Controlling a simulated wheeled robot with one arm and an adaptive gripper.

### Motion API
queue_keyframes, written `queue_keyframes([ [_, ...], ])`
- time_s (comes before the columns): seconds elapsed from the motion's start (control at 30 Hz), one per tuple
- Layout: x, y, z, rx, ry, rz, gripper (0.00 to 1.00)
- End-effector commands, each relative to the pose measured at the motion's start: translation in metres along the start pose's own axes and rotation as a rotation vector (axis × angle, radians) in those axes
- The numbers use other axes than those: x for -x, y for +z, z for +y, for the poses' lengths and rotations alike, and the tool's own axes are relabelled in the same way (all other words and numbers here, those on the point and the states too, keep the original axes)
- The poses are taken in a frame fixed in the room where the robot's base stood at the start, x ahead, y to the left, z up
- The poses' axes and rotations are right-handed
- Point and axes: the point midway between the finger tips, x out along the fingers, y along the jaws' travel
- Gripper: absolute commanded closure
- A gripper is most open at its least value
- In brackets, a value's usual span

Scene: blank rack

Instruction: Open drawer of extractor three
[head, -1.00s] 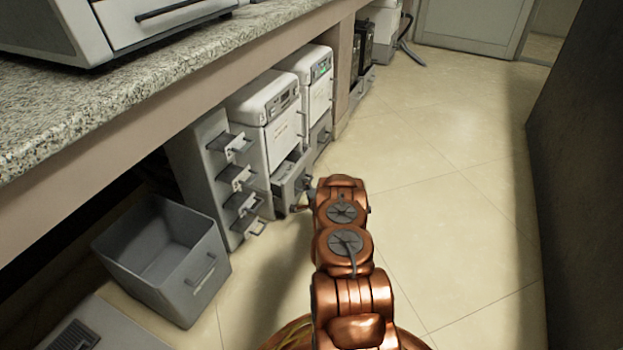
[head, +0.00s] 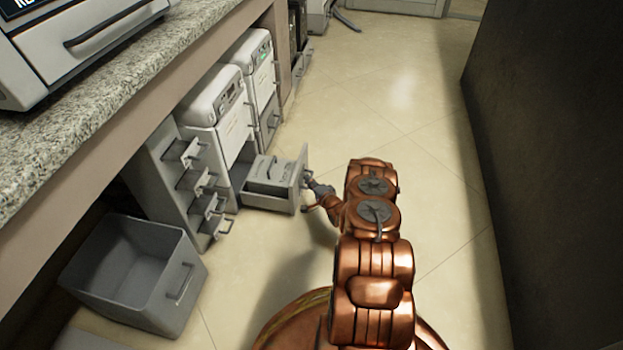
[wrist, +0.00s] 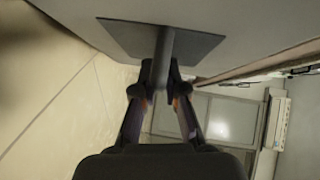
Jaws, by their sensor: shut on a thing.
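The drawer (head: 268,203) of the nearer white extractor (head: 222,118) is pulled far out over the floor, with a grey block-like item inside it. I cannot tell from the frames which extractor carries the number three. My gripper (head: 312,186) is at the drawer's front, at the end of my copper arm. In the wrist view my gripper (wrist: 161,80) is shut on the drawer handle (wrist: 165,50), a grey bar standing out from a dark plate on the pale drawer front (wrist: 240,25).
A second white extractor (head: 259,75) stands just beyond, its lower drawer (head: 269,120) shut. A grey unit (head: 170,185) with several protruding handles is nearer, beside an open grey bin (head: 130,275). A dark wall (head: 550,150) stands at right. The floor between is clear.

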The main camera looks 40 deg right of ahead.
Motion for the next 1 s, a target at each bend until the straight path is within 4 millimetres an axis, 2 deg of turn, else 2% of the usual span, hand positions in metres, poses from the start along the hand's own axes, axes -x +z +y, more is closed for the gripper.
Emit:
queue_keyframes([
  [0.37, 0.001, -0.0012, 0.0011, 0.0, 0.002, 0.001, 1.0],
  [0.4, 0.001, -0.0014, 0.001, 0.0, 0.002, 0.001, 0.86],
  [0.63, 0.0008, -0.0009, 0.0006, 0.0, 0.001, 0.0, 0.63],
  [1.0, 0.0039, -0.0008, 0.0004, 0.0, 0.001, -0.001, 0.63],
])
